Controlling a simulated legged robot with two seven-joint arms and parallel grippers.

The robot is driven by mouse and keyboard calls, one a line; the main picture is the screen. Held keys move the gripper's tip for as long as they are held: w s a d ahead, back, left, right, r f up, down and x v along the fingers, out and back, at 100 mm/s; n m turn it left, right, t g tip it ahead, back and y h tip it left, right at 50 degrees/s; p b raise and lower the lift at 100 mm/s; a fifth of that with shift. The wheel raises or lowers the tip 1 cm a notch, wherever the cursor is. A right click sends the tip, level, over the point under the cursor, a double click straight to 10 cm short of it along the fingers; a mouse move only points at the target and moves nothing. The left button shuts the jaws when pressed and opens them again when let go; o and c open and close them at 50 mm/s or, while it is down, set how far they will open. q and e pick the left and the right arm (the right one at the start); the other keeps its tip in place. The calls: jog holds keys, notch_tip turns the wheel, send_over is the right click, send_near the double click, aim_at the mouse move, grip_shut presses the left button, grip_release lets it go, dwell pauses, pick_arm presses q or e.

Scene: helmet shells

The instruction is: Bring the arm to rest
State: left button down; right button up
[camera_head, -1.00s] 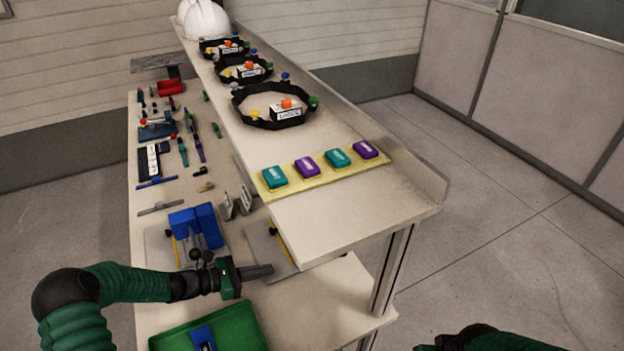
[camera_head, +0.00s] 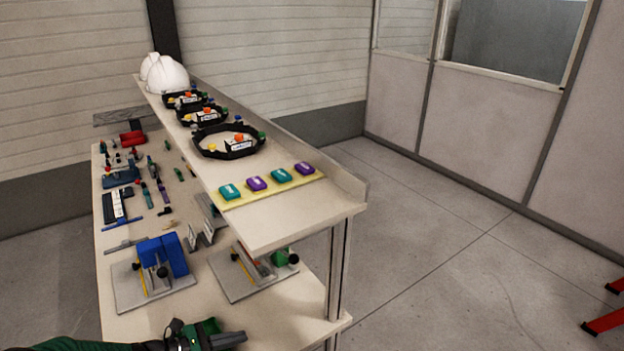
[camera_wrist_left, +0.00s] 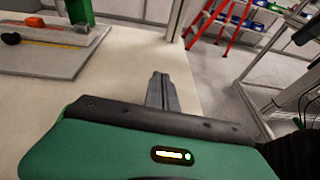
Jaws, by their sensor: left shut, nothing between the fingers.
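My left gripper (camera_head: 232,338) is at the bottom of the head view, over the near end of the bench. Its fingers are together with nothing between them. In the left wrist view the shut fingers (camera_wrist_left: 161,93) point over the pale bench top (camera_wrist_left: 135,62) near its edge. My left arm comes in low from the left, and only a short part of it shows. My right gripper is not in view.
The upper shelf (camera_head: 270,222) carries teal and purple blocks on a yellow strip (camera_head: 232,203), black ring frames (camera_head: 205,150) and white helmets (camera_head: 165,75). Fixtures with blue (camera_head: 165,254) and green parts stand below. A red ladder (camera_wrist_left: 222,20) stands beyond the bench.

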pick_arm(q)
jog(key=s+d+m+g, duration=0.1)
jog(key=d+m, duration=0.1)
jog(key=s+d+f+m+g+y, duration=0.1)
jog(key=s+d+m+g, duration=0.1)
jog(key=shift+s+d, duration=0.1)
jog(key=shift+s, duration=0.2)
jog(key=s+a+r+m+y, duration=0.2)
jog(key=s+r+m+y, duration=0.2)
jog(key=s+m, duration=0.4)
jog(key=s+a+r+m+g+y, duration=0.1)
jog(key=s+r+m+y, duration=0.3)
jog(key=s+m+y, duration=0.3)
jog(key=s+m, duration=0.2)
jog(key=m, duration=0.2)
jog(key=shift+s+a+m+g, duration=0.25)
jog(key=shift+a+m+g, duration=0.05)
jog(key=shift+a, duration=0.1)
jog(key=shift+d, duration=0.3)
jog(key=shift+a, duration=0.2)
